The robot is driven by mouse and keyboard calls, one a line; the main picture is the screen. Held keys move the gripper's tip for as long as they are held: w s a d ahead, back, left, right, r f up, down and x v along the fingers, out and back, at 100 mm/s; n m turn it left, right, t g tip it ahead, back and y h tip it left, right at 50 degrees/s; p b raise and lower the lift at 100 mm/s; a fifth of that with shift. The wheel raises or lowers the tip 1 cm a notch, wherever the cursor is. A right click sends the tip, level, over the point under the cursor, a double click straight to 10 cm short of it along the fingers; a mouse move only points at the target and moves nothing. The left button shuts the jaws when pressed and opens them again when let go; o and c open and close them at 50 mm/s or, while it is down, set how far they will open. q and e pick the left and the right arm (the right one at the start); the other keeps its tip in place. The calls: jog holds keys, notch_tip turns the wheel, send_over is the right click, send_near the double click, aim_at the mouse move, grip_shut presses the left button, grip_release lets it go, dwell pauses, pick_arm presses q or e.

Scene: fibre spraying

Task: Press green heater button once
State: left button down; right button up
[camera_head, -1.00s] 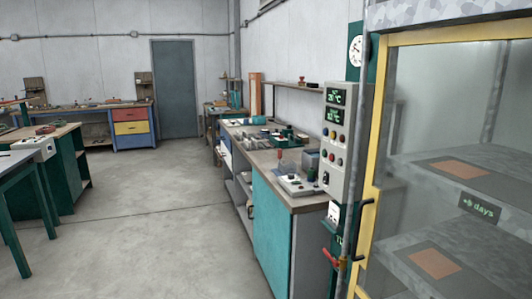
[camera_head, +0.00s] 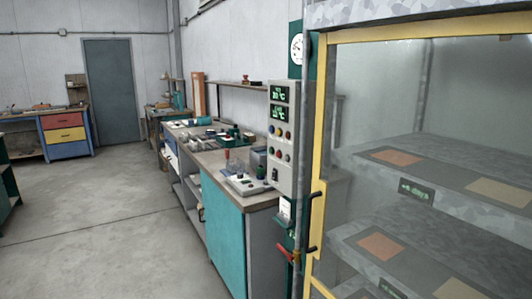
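A grey control panel (camera_head: 283,138) hangs in the middle of the view, left of a yellow-framed glass cabinet. It has two dark displays with green digits near its top. Below them are small round coloured buttons (camera_head: 280,132) in two rows, with a dark switch at the bottom. The buttons are too small for me to tell surely which one is green or what is labelled heater. Neither of my grippers is in view.
The glass cabinet (camera_head: 318,170) with shelves fills the right side. A bench with a teal side (camera_head: 222,235) and tools on top stands left of the panel. A red valve handle (camera_head: 287,254) sits low beside the cabinet. Bare floor (camera_head: 100,230) lies at left.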

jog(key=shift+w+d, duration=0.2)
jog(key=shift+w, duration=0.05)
